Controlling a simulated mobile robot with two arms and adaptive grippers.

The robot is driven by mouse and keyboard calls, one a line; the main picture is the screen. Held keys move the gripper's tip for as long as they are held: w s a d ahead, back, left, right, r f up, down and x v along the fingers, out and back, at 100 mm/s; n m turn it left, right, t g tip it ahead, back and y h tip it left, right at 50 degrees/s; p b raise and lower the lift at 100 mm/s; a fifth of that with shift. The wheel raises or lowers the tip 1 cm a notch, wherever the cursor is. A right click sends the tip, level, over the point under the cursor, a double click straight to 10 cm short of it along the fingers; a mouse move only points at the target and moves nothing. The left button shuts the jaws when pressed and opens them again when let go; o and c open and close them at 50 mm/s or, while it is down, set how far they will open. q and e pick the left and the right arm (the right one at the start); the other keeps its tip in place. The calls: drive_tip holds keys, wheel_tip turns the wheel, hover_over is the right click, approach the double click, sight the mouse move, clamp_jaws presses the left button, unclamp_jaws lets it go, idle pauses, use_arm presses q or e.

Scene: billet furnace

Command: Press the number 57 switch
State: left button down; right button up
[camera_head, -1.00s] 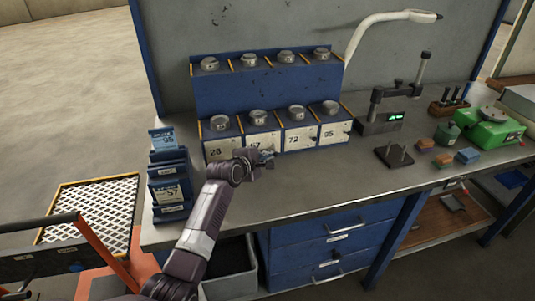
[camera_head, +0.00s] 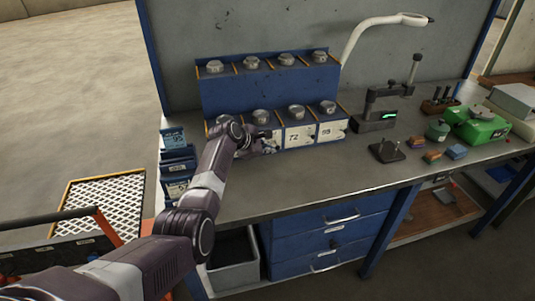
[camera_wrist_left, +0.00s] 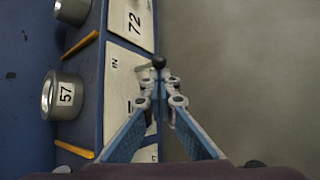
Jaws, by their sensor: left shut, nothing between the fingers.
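The 57 station is in the lower row of the blue rack, with its metal cup (camera_head: 261,117) in the head view. Its front panel is largely hidden there by my left gripper (camera_head: 268,147). In the left wrist view the cup labelled 57 (camera_wrist_left: 63,96) is at left, beside a pale panel (camera_wrist_left: 117,90) marked IN. A black-knobbed switch (camera_wrist_left: 158,62) sticks out from this panel. My left gripper (camera_wrist_left: 163,90) is shut and empty, its fingertips close to the knob. I cannot tell whether they touch. My right gripper is not in view.
The 72 panel (camera_head: 294,136) and the 95 panel (camera_head: 332,131) stand to the right in the head view. Blue labelled holders (camera_head: 175,165) stand at the bench's left end. The bench top (camera_head: 300,180) in front of the rack is clear.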

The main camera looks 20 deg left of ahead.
use_arm(q)
drive_tip(key=shift+w+r+g, duration=0.1)
drive_tip(key=shift+r+g, duration=0.2)
drive_tip(key=shift+f, duration=0.3)
drive_tip(key=shift+w, duration=0.15)
drive_tip(key=shift+r+p, duration=0.8)
drive_tip(key=shift+p, duration=0.25)
drive_tip(key=shift+r, duration=0.1)
